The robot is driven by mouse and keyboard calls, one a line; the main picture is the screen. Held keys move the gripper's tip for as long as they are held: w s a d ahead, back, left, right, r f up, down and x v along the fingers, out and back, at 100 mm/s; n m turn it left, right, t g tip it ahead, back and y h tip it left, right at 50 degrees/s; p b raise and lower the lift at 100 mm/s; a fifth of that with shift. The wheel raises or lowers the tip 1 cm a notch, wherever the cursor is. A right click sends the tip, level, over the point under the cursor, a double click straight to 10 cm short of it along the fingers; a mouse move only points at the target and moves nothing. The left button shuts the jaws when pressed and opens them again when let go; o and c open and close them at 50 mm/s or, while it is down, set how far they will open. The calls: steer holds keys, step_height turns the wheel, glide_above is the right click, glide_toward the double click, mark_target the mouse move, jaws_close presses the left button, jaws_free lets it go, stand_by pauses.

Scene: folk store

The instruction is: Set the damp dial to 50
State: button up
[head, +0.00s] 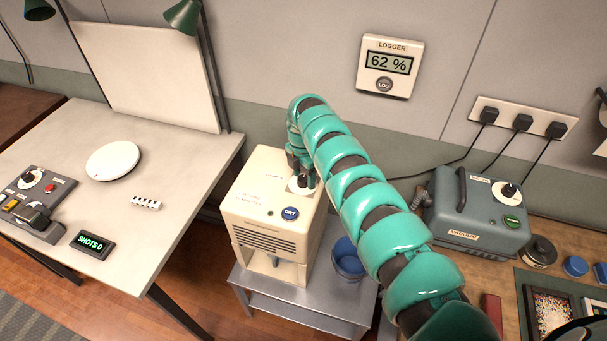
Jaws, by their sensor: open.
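The damp dial is a dark knob on a white disc (301,186) on top of the cream dehumidifier box (265,236). My gripper (303,182) points down at this knob from above. The gripper covers part of the knob, so its pointer and setting cannot be read, and I cannot tell whether the fingers touch it. A blue button marked DRY (290,213) sits just in front of the dial. The wall logger (391,66) reads 62 %, with a round LOG button (384,85) under the display.
The box stands on a grey metal stand (258,284) with a blue bowl (347,258) beside it. A grey vacuum unit (477,215) with its own dial is on the right bench. A table (170,215) with a control panel (33,200) is left.

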steer(key=shift+f, duration=0.15)
steer(key=c, duration=1)
steer(key=shift+o, duration=0.2)
